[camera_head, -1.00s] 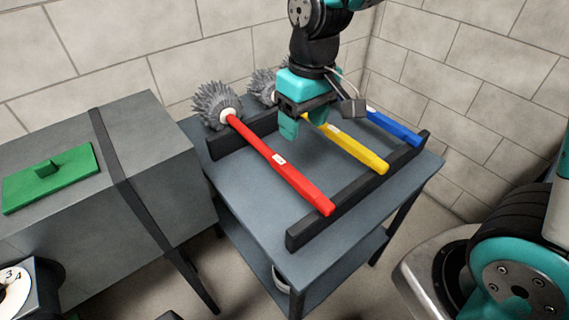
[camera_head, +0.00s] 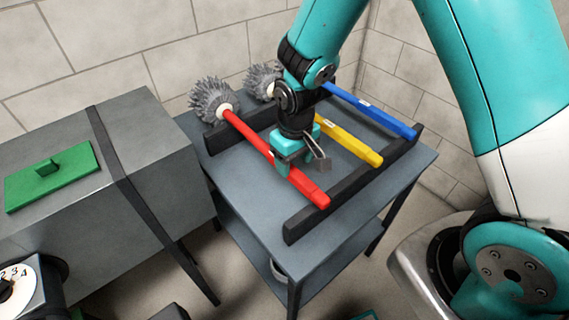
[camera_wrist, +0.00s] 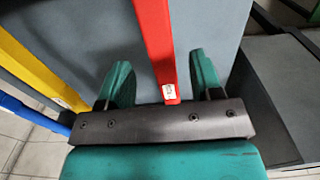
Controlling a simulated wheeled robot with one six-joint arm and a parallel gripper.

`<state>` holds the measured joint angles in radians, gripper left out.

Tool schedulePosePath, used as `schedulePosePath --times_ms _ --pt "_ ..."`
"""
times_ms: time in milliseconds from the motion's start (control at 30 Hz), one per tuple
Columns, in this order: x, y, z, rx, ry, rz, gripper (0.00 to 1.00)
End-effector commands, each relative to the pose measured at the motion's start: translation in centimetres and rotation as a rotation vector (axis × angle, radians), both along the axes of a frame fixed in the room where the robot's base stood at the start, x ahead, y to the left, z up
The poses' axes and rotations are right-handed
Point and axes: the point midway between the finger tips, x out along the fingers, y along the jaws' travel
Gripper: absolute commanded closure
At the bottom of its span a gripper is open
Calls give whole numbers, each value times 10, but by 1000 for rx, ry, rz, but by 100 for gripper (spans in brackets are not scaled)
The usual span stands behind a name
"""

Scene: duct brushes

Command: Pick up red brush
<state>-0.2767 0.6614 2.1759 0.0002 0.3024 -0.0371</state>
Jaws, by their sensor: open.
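The red brush (camera_head: 260,146) lies across two dark rails on the grey table, its round grey bristle head at the back left and its handle pointing to the front right. My gripper (camera_head: 296,163) is over the middle of the red handle. In the wrist view the red handle (camera_wrist: 157,45) runs between the two teal fingers of my gripper (camera_wrist: 160,85), with a gap on each side. The jaws are open. Whether the fingers reach down to the handle's height is hard to tell.
A yellow brush (camera_head: 350,142) and a blue brush (camera_head: 375,111) lie parallel to the right on the same rails. The front rail (camera_head: 350,187) crosses the table (camera_head: 255,205). A grey box with a green plate (camera_head: 50,176) stands at the left.

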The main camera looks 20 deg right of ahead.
Motion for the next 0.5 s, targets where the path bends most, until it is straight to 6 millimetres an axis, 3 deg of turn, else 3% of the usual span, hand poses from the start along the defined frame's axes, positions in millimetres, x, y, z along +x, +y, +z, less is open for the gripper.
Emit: schedulePosePath --times_ms 300,500 --pt "0 1 -41 -1 4 0 40" --pt "1 2 -45 0 1 1 40"
